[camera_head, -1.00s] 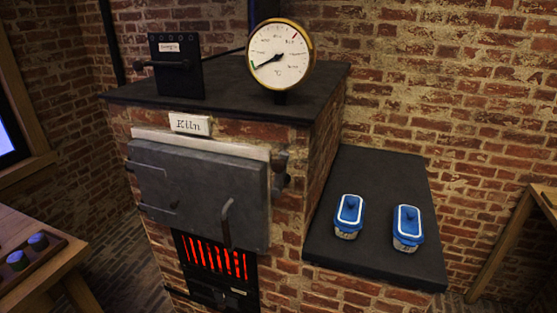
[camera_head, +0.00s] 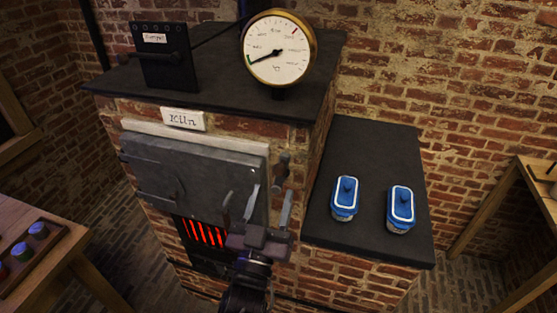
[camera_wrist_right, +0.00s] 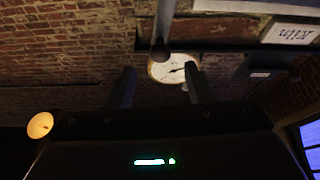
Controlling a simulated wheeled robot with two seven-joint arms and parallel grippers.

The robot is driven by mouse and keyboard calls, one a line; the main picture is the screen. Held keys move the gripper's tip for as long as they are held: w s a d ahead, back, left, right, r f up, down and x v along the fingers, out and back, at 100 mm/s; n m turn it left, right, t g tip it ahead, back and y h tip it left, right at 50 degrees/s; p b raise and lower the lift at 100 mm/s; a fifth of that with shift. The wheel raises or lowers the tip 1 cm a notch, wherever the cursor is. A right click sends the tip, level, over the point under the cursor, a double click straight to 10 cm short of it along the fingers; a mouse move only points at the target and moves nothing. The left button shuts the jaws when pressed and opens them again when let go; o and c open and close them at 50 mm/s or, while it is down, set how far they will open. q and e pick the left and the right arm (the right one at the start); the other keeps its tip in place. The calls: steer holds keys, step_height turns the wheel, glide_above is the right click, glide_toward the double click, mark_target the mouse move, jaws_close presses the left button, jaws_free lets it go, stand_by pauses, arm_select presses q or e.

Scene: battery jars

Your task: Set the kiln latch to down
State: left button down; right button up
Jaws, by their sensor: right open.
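The kiln (camera_head: 240,133) is a brick block with a grey metal door (camera_head: 175,170) under its nameplate (camera_head: 184,119). The latch (camera_head: 283,170) is a dark lever with a rounded end, to the right of the door, and it points up. My right gripper (camera_head: 271,192) is open and empty, its fingers upright just below and in front of the latch. In the right wrist view, which is upside down, a dark rod with a rounded end (camera_wrist_right: 160,48), apparently the latch, shows beyond and between the open fingers (camera_wrist_right: 160,85). My left gripper is out of view.
A round gauge (camera_head: 277,50) and a dark lever box (camera_head: 165,57) stand on the kiln top. Two blue-lidded jars (camera_head: 345,197) (camera_head: 401,207) stand on the dark side shelf (camera_head: 375,150). The red-glowing grate (camera_head: 205,232) is below the door. A wooden table (camera_head: 75,250) is at left.

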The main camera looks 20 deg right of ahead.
mark_target(278, 174)
steer(key=p+x, duration=0.3)
steer(key=x, duration=0.3)
steer(key=shift+w, duration=0.1)
steer(key=shift+w+d, duration=0.25)
steer(key=shift+w, duration=0.05)
jaws_close()
